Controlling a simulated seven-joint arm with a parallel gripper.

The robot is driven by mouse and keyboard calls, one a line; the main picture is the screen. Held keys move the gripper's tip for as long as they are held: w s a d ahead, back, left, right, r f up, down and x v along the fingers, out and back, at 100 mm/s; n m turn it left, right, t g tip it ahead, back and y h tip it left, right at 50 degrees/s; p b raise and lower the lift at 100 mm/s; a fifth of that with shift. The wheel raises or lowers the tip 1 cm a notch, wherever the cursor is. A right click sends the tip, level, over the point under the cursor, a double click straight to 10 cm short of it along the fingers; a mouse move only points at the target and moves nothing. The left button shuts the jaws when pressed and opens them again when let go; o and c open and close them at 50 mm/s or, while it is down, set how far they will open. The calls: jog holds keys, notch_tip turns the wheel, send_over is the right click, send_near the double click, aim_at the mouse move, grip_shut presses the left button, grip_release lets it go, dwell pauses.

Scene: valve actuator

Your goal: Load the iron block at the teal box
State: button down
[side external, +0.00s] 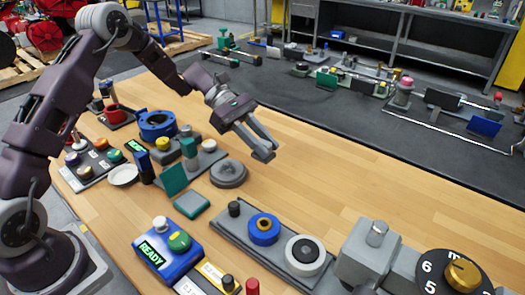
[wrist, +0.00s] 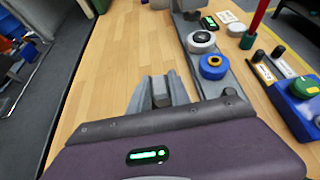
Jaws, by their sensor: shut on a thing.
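My gripper (side external: 263,150) is above the bare middle of the wooden table, fingers angled down to the right. In the wrist view, my gripper (wrist: 160,100) is shut on a small grey block, the iron block (wrist: 160,92), between its fingers. In the side view the fingers mostly hide the block. A teal upright panel (side external: 173,180) stands left of my gripper, with a flat teal-edged grey piece (side external: 191,205) in front of it. I cannot tell for sure which of these is the teal box. Both are apart from my gripper.
A round grey disc (side external: 229,174) lies just left of my gripper. A grey rail (side external: 270,262) carries a blue ring (side external: 264,229) and a white-rimmed ring (side external: 305,252). A blue READY box (side external: 167,250) and a numbered dial (side external: 452,275) stand in front.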

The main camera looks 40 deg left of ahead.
aim_at(264, 143)
notch_tip(264, 143, up, 4)
jog(key=shift+s+d+r, duration=0.1)
jog(key=shift+r, duration=0.1)
jog(key=s+d+f+m+g+y, duration=0.1)
jog(key=s+f+m+g+y, duration=0.2)
jog(key=s+m+g+y, duration=0.45)
jog(key=s+d+f+m+g+y, duration=0.1)
jog(key=s+f+m+g+y, duration=0.3)
jog(key=s+m, duration=0.6)
jog(key=s+a+r+m+t+y, duration=0.2)
jog(key=s+a+m+t+y, duration=0.15)
jog(key=a+m+y, duration=0.5)
jog(key=w+a+r+m+t+y, duration=0.45)
jog(key=m+t, duration=0.35)
jog(key=m, duration=0.2)
jog(key=f, duration=1.1)
jog(key=shift+w+d+f, duration=0.3)
jog(key=shift+w+d, duration=0.05)
jog(key=shift+d, duration=0.05)
jog(key=shift+f, duration=0.6)
